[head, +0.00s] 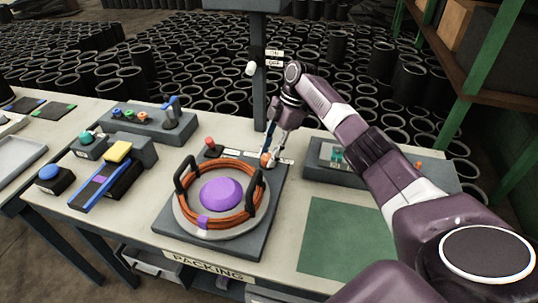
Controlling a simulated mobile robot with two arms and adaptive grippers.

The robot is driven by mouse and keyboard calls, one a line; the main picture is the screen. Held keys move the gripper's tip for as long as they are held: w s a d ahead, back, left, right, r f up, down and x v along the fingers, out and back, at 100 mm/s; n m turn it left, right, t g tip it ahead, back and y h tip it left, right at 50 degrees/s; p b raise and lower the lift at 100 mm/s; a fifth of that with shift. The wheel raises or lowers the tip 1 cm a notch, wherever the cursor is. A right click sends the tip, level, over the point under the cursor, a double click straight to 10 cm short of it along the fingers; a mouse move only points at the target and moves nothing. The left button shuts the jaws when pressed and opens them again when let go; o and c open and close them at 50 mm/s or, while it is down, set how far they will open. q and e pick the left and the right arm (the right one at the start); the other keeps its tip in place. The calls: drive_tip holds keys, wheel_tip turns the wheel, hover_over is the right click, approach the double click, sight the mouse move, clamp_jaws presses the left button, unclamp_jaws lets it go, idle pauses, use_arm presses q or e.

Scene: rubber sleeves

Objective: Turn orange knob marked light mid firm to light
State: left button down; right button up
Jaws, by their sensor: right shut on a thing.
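The orange knob (265,160) sits at the back right corner of a dark grey base plate on the packing table. My right gripper (270,152) reaches down from above and is shut on the orange knob, its fingers hiding part of it. A pale label strip (285,161) lies beside the knob; its words are too small to read, and the knob's pointer setting cannot be made out. My left gripper is not in view.
On the same base plate (180,220) stands a round turntable with an orange coil, black handles and a purple dome (221,193). A red knob (210,142) is at its back left. A grey post (259,90) rises behind. The green mat (345,240) is clear.

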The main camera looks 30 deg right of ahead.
drive_tip(key=shift+w+r, duration=0.1)
drive_tip(key=o, duration=1.1)
drive_tip(key=v, duration=1.2)
